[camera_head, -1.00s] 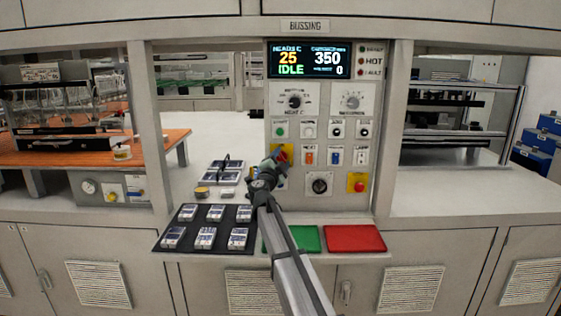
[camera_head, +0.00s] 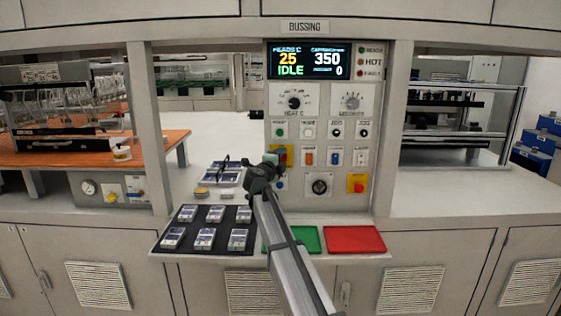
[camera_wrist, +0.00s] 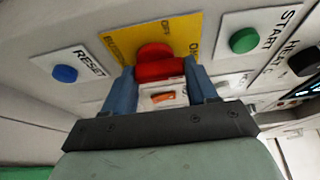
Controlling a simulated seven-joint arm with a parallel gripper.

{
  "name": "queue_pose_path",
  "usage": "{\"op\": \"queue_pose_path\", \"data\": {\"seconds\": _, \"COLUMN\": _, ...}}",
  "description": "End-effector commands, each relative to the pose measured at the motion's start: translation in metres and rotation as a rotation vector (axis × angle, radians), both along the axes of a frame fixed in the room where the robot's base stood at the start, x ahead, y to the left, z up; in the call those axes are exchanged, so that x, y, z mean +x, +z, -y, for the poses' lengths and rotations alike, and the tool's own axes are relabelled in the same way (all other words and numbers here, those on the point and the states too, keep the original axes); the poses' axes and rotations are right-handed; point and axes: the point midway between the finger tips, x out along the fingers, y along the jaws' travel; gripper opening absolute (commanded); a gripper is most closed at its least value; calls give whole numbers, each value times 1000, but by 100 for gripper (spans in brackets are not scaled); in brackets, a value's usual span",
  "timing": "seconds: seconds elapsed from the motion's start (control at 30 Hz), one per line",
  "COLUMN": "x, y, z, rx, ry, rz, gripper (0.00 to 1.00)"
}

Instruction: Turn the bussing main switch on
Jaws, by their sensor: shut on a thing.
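The bussing main switch is a red knob on a yellow plate; in the wrist view the knob (camera_wrist: 155,60) sits between my blue fingers, and OFF and ON lettering shows on the plate (camera_wrist: 118,42). My gripper (camera_wrist: 159,72) is shut on the knob, one finger at each side. In the head view my gripper (camera_head: 272,158) is at the left side of the panel and hides most of the switch; a bit of the yellow plate (camera_head: 289,153) shows. The knob's exact setting is hard to tell.
A green START button (camera_wrist: 244,40) and a blue RESET button (camera_wrist: 65,73) flank the switch. The display (camera_head: 309,59) is lit and reads IDLE. A yellow plate with a red button (camera_head: 358,184) is lower right. A black tray with cells (camera_head: 190,240) lies below left.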

Motion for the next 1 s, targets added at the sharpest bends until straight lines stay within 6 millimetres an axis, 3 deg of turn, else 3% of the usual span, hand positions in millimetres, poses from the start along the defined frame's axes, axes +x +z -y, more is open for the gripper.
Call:
{"op": "queue_pose_path", "data": {"seconds": 0.4, "x": 0, "y": 0, "z": 1, "rx": 10, "ry": -1, "rz": 0, "gripper": 27}}
{"op": "queue_pose_path", "data": {"seconds": 0.43, "x": 0, "y": 0, "z": 1, "rx": 10, "ry": -1, "rz": 0, "gripper": 59}}
{"op": "queue_pose_path", "data": {"seconds": 0.6, "x": 0, "y": 0, "z": 0, "rx": 9, "ry": -1, "rz": 0, "gripper": 76}}
{"op": "queue_pose_path", "data": {"seconds": 0.7, "x": 0, "y": 0, "z": 0, "rx": 8, "ry": 0, "rz": 0, "gripper": 83}}
{"op": "queue_pose_path", "data": {"seconds": 1.0, "x": -4, "y": 0, "z": -1, "rx": 6, "ry": 0, "rz": 0, "gripper": 83}}
